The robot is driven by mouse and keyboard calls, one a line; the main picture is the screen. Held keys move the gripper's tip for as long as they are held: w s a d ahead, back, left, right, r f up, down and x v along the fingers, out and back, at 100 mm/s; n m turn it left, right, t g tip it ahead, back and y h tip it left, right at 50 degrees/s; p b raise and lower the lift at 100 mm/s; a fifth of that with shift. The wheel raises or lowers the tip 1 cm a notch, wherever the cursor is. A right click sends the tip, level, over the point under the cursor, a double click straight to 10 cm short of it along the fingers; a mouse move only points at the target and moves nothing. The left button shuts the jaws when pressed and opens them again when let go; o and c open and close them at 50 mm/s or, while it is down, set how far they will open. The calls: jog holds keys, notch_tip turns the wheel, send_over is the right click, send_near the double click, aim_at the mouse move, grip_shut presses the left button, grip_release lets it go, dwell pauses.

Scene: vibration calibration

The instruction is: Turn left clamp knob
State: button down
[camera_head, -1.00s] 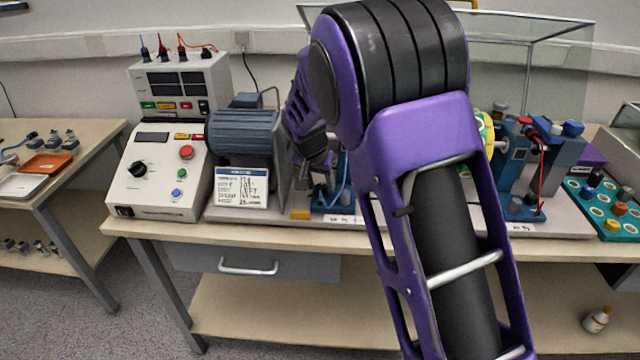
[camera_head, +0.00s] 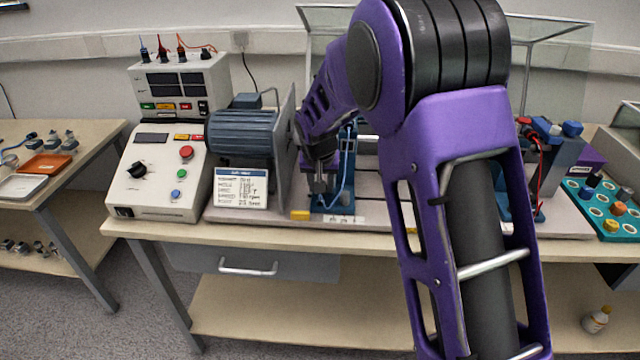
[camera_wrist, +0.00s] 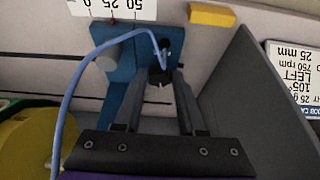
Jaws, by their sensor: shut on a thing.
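The blue left support (camera_head: 330,207) stands on the bench's base plate, with a light blue cable rising beside it. In the wrist view the blue support (camera_wrist: 118,62) carries a dark clamp knob (camera_wrist: 158,76), with the cable running to its top. My gripper (camera_head: 320,186) reaches down to the support from above. In the wrist view the fingers of my gripper (camera_wrist: 157,88) stand on either side of the knob and are shut on it. The exact finger contact is dim. The forearm hides most of the rig's right half in the head view.
A grey motor (camera_head: 240,132) and an upright grey plate stand just left of my gripper. A setup card (camera_head: 240,188) and a yellow block (camera_head: 300,215) are in front. A control box (camera_head: 158,172) is farther left. In the wrist view a yellow disc (camera_wrist: 30,135) is close at left.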

jog(key=n, duration=0.1)
jog(key=n+y+p, duration=0.1)
jog(key=n, duration=0.1)
jog(key=shift+d+r+n, duration=0.15)
jog(key=shift+d+n, duration=0.15)
jog(key=shift+d, duration=0.05)
jog(key=n+y+p, duration=0.1)
jog(key=n+p, duration=0.1)
jog(key=n, duration=0.1)
jog(key=shift+w+d+n+g+y, duration=0.2)
jog(key=shift+n+g+y, duration=0.1)
jog(key=shift+g+y, duration=0.1)
jog(key=n+p, duration=0.1)
jog(key=n, duration=0.1)
jog(key=n+g+y+p, duration=0.1)
jog(key=n, duration=0.2)
jog(key=shift+w+d+n+g+p, duration=0.15)
jog(key=shift+n+g+p, duration=0.15)
jog(key=shift+p, duration=0.1)
jog(key=shift+c, duration=2.4)
grip_release()
jog(key=s+d, duration=0.2)
jog(key=d, duration=0.1)
jog(key=s+d, duration=0.1)
jog(key=d, duration=0.3)
jog(key=s+d, duration=0.2)
jog(key=d, duration=0.2)
jog(key=shift+s+r, duration=0.3)
jog(key=shift+r, duration=0.1)
